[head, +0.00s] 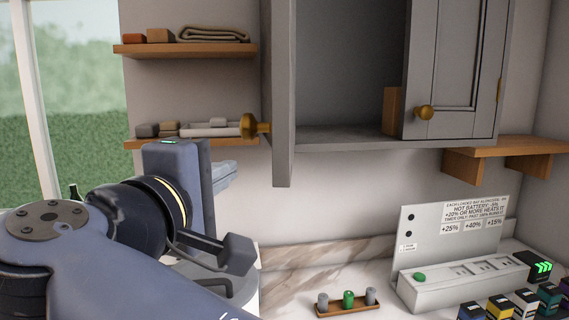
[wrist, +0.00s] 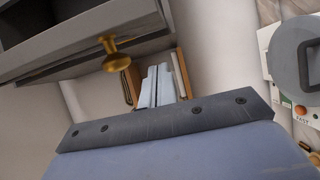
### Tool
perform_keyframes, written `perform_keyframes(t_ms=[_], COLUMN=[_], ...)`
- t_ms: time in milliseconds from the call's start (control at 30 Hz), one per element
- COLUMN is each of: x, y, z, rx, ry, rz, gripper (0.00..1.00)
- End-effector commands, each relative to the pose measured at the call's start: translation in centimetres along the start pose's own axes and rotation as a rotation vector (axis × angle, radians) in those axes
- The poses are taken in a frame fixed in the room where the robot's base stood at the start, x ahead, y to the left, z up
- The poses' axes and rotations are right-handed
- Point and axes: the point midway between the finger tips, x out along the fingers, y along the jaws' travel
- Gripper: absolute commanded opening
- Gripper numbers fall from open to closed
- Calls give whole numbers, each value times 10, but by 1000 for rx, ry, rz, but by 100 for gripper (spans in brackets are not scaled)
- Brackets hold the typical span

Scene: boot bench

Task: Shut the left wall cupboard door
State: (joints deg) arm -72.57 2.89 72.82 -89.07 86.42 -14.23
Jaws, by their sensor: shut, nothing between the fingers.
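The left wall cupboard door (head: 283,95) stands open, swung out toward me and seen nearly edge-on in the head view. Its brass knob (head: 255,126) sticks out to the left, low on the door. In the wrist view the knob (wrist: 115,55) shows left of my fingers, on a grey panel. My gripper (head: 226,176) is shut and empty, below and left of the knob in the head view. The fingertips also show in the wrist view (wrist: 157,85), apart from the knob. Whether they touch the door is not clear.
The cupboard's right door (head: 447,60) is closed, with its own knob (head: 424,112). Wall shelves (head: 185,50) with folded cloth and small items are at left. Below are a white charging strip (head: 460,282), a notice panel (head: 448,235) and a small wooden tray (head: 348,309).

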Motion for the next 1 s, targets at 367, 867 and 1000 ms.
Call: perform_keyframes(t_ms=[367,867,1000], x=[16,17,19], y=[1,0,-1], z=[35,39,44], rx=[-1,-1,1], ry=[1,3,21], rz=[1,0,0], gripper=[0,0,0])
